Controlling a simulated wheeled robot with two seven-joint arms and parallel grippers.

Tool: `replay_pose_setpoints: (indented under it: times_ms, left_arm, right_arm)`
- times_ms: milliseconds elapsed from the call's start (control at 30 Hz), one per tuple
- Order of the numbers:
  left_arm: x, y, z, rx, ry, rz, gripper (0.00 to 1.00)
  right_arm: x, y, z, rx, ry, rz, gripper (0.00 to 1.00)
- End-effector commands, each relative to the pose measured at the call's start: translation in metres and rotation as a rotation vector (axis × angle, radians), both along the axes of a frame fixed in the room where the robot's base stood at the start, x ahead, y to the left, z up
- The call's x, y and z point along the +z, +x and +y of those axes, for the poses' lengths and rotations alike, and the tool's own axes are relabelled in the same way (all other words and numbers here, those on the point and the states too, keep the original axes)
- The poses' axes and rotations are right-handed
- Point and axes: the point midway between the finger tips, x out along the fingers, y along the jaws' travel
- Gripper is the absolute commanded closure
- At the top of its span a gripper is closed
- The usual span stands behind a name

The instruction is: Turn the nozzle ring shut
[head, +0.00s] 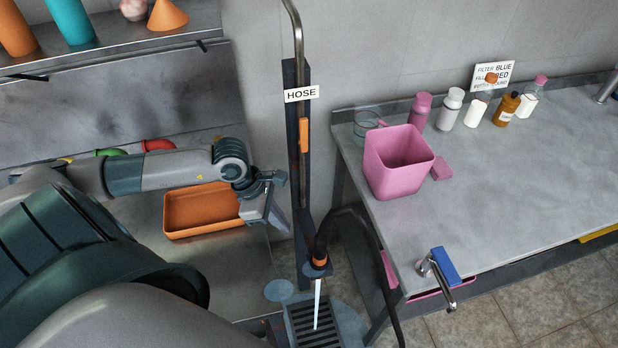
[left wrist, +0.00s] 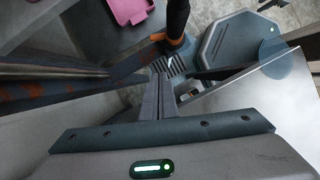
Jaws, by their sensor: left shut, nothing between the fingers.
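The black hose nozzle (head: 319,245) hangs downward at the grey post, with an orange ring (head: 319,262) near its lower end. A pale stream of water (head: 317,305) runs from it to the floor drain (head: 312,325). My left gripper (head: 272,222) is shut and empty, left of the nozzle and apart from it. In the left wrist view, the shut fingers (left wrist: 160,82) point toward the hose nozzle (left wrist: 177,18), whose orange ring (left wrist: 175,42) shows just beyond them. My right gripper is not in view.
The post with the HOSE sign (head: 301,93) stands close to my left gripper. An orange tray (head: 203,227) lies behind my left arm. At right, a counter (head: 480,190) holds a pink bin (head: 392,178), several bottles and a tap (head: 440,270).

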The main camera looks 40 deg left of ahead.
Motion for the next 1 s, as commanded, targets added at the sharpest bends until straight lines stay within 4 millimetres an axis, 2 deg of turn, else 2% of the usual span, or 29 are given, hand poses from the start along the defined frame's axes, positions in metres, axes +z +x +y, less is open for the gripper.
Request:
replay_pose_setpoints:
  times_ms: [467,500,733,1000]
  left_arm:
    - [-0.070,0.014,-0.027,0.003,-0.004,0.003,1.00]
    - [-0.065,0.018,-0.033,0.001,-0.003,0.000,1.00]
    - [-0.067,0.029,-0.053,0.001,-0.002,0.000,1.00]
    - [-0.069,0.033,-0.059,0.000,0.000,0.001,1.00]
  right_arm:
    - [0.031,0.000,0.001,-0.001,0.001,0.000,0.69]
    - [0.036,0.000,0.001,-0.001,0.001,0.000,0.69]
    - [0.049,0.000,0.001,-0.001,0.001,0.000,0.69]
    - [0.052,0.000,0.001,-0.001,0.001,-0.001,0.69]
